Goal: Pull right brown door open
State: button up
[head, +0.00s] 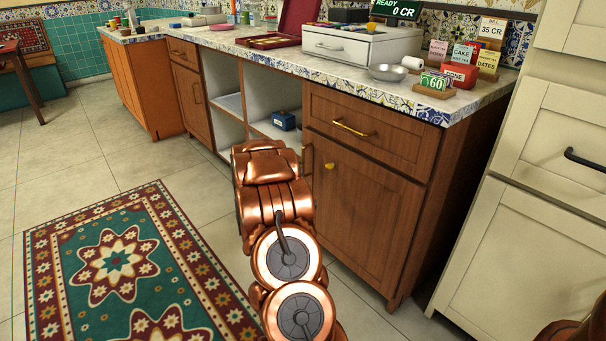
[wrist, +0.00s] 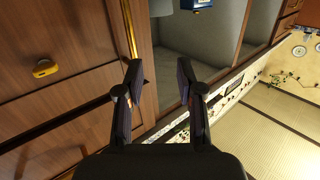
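The right brown door (head: 362,215) is a wooden panel under a drawer and looks closed. It has a small brass knob (head: 329,165) near its upper left corner; the knob also shows at the left of the wrist view (wrist: 45,68). A thin brass bar (wrist: 131,32) runs along the wood edge beside the open shelf. My gripper (wrist: 158,70) is open, with nothing visible between its fingers. Its left fingertip is close to the bar's end; I cannot tell whether they touch. In the head view my copper arm hides the fingers and the door's lower left.
A drawer (head: 367,137) with a brass handle (head: 354,128) sits above the door. Open shelves to the left hold a blue box (head: 284,120). A cream cabinet (head: 530,240) stands to the right. A patterned rug (head: 120,270) lies on the tiled floor at left.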

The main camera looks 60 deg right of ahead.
aim_at(303, 161)
jog(key=shift+m+g+h, duration=0.3)
jog(key=shift+g+h, duration=0.2)
jog(key=shift+h, duration=0.3)
jog(key=shift+s+d+f+b, duration=0.1)
jog(key=shift+d+f+b, duration=0.35)
jog(key=shift+d, duration=1.2)
jog(key=shift+d+f+b, duration=0.3)
jog(key=shift+d+b, duration=0.35)
jog(key=shift+d, duration=1.05)
jog(key=shift+s+d+f+b, duration=0.1)
jog(key=shift+d+f+b, duration=0.35)
jog(key=shift+d, duration=1.2)
jog(key=shift+r, duration=0.15)
jog(key=shift+c, duration=0.4)
grip_shut()
